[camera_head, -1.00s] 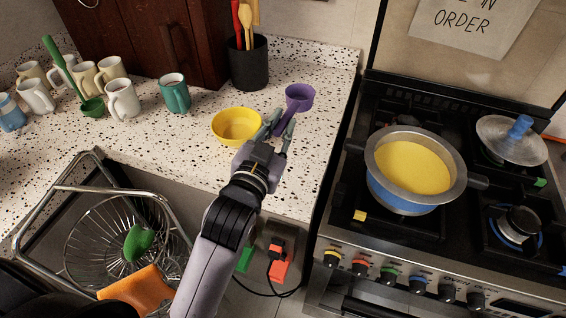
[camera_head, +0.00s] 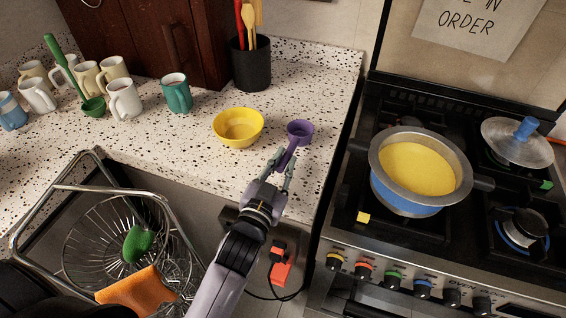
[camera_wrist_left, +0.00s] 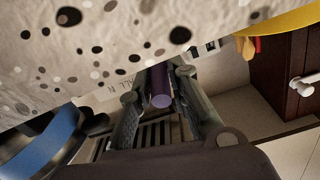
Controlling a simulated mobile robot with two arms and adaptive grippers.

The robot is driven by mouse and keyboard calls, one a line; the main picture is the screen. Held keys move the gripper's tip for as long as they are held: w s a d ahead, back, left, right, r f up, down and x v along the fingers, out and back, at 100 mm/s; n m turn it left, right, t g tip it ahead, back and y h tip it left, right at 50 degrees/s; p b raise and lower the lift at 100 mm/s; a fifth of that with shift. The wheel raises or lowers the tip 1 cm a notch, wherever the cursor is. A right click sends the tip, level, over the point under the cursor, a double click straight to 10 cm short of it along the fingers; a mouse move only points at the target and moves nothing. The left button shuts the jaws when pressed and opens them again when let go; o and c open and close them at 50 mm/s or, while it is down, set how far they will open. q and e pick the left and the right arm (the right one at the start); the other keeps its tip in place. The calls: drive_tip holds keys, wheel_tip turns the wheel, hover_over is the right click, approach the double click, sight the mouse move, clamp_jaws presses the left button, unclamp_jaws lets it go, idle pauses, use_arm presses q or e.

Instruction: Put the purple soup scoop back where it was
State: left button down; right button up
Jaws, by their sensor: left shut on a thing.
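The purple soup scoop (camera_head: 300,128) is at the right part of the speckled counter, its cup up and its handle running down toward my gripper. My left gripper (camera_head: 280,165) is shut on the scoop's handle, close to the counter's front right. In the left wrist view, the purple handle end (camera_wrist_left: 161,100) shows between the two fingers (camera_wrist_left: 160,100). I cannot tell whether the scoop touches the counter. My right gripper is not in view.
A yellow bowl (camera_head: 238,130) stands just left of the scoop. A black utensil holder (camera_head: 250,65) stands behind, with several mugs and a green scoop (camera_head: 92,106) at left. The stove with a pot of yellow food (camera_head: 418,168) is at right.

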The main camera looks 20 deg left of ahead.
use_arm(q)
drive_tip(key=shift+f, duration=0.15)
drive_tip(key=c, duration=1.9)
unclamp_jaws()
drive_tip(key=o, duration=0.4)
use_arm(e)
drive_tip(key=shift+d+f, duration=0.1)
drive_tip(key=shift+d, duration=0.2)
